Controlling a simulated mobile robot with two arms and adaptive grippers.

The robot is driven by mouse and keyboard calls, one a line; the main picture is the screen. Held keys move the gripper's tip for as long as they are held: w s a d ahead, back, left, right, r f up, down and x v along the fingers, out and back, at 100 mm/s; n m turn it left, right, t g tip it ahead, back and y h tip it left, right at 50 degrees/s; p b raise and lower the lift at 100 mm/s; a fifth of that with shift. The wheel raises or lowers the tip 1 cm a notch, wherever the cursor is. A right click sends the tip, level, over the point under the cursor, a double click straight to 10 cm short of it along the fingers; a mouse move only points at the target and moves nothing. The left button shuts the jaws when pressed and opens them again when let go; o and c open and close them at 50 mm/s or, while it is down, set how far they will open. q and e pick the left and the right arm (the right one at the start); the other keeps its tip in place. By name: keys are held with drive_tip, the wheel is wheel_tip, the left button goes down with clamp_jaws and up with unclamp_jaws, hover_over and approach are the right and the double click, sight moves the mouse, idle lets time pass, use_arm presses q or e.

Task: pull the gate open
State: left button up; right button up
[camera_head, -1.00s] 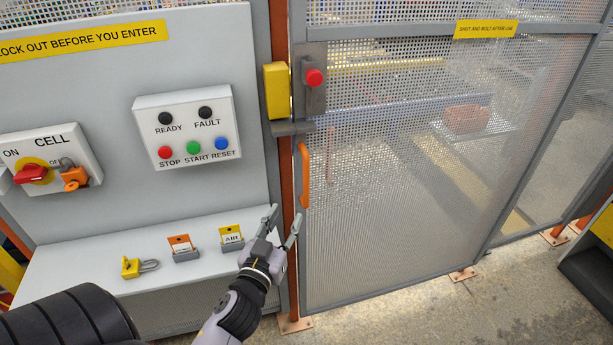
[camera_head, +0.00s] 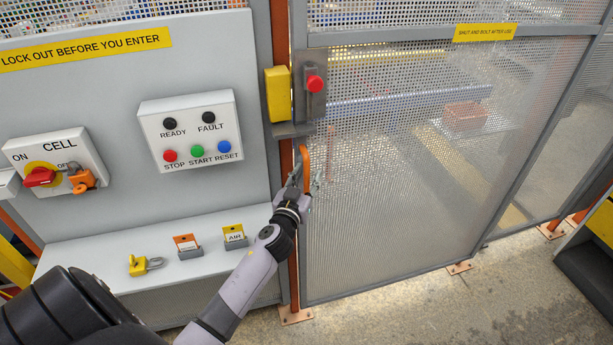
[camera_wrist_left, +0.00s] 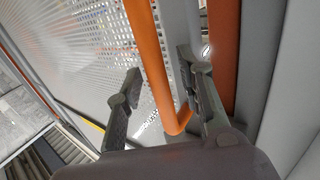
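The gate (camera_head: 400,235) is a grey framed mesh panel, standing in line with the fence. Its orange handle (camera_head: 304,165) is upright near the left edge of the gate, below the bolt block with a red knob (camera_head: 315,84). My left gripper (camera_head: 306,176) is at the lower part of the handle. In the left wrist view the orange handle (camera_wrist_left: 152,70) passes between the two spread fingers of my left gripper (camera_wrist_left: 160,80), with a gap on the left finger's side. The fingers partly hide the handle in the head view. My right gripper is not in view.
A grey panel left of the gate carries a button box (camera_head: 190,130), a switch box (camera_head: 57,160) and a shelf (camera_head: 110,285) with a yellow padlock (camera_head: 144,265) and tags. An orange post (camera_head: 283,60) stands beside the gate. The concrete floor (camera_head: 430,315) in front is clear.

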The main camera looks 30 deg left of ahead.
use_arm(q)
drive_tip(key=shift+c, duration=0.5)
clamp_jaws()
idle(0.4)
